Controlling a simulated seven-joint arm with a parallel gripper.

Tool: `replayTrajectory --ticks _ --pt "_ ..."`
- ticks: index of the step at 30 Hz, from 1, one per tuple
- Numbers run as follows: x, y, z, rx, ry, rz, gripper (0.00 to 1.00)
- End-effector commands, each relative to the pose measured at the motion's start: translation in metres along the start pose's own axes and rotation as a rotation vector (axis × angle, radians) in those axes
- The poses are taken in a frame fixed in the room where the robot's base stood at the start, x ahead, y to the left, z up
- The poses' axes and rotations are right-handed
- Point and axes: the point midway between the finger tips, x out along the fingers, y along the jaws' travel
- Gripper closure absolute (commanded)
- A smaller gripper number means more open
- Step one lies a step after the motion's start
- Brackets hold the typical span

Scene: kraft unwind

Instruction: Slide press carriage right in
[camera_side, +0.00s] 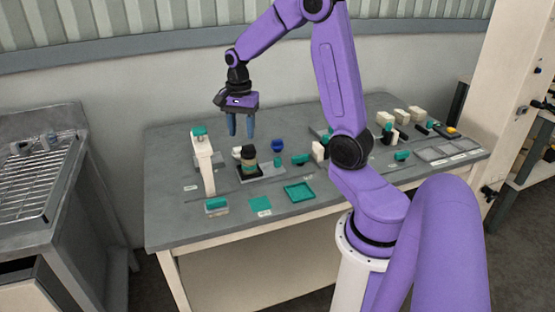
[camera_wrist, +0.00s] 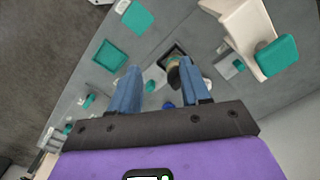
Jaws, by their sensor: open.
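A white upright post with a teal cap (camera_side: 203,160) stands on the left of the grey table and looks like a press; it also shows at the upper right of the wrist view (camera_wrist: 245,27). I cannot tell for sure which part is the carriage. A dark rounded piece (camera_side: 249,165) sits in a black-framed base right of the post; it lies between and beyond my fingertips in the wrist view (camera_wrist: 173,62). My gripper (camera_side: 240,134) points down above the table, behind and right of the post. Its blue fingers (camera_wrist: 160,70) are apart, with nothing between them.
A teal tray (camera_side: 299,193), a flat teal square (camera_side: 260,204) and a teal-topped block (camera_side: 216,206) lie along the front. A blue cup (camera_side: 278,146) stands right of my gripper. Cream blocks (camera_side: 400,116) and grey trays (camera_side: 438,152) fill the right end. The front left corner is clear.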

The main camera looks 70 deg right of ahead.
Motion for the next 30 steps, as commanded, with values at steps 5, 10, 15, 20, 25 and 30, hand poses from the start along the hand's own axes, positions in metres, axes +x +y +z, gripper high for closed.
replayTrajectory --ticks 5,10,15,20,25,30 --pt "0.011 0.014 -0.075 0.410 0.000 0.006 0.53" --pt "0.020 0.038 -0.131 0.731 0.000 0.008 0.53" --pt "0.025 0.056 -0.160 0.906 0.001 0.008 0.53" --pt "0.031 0.060 -0.166 0.947 0.001 0.009 0.53" --pt "0.052 0.061 -0.165 0.945 -0.001 0.013 0.53" --pt "0.084 0.061 -0.165 0.944 -0.002 0.014 0.53"
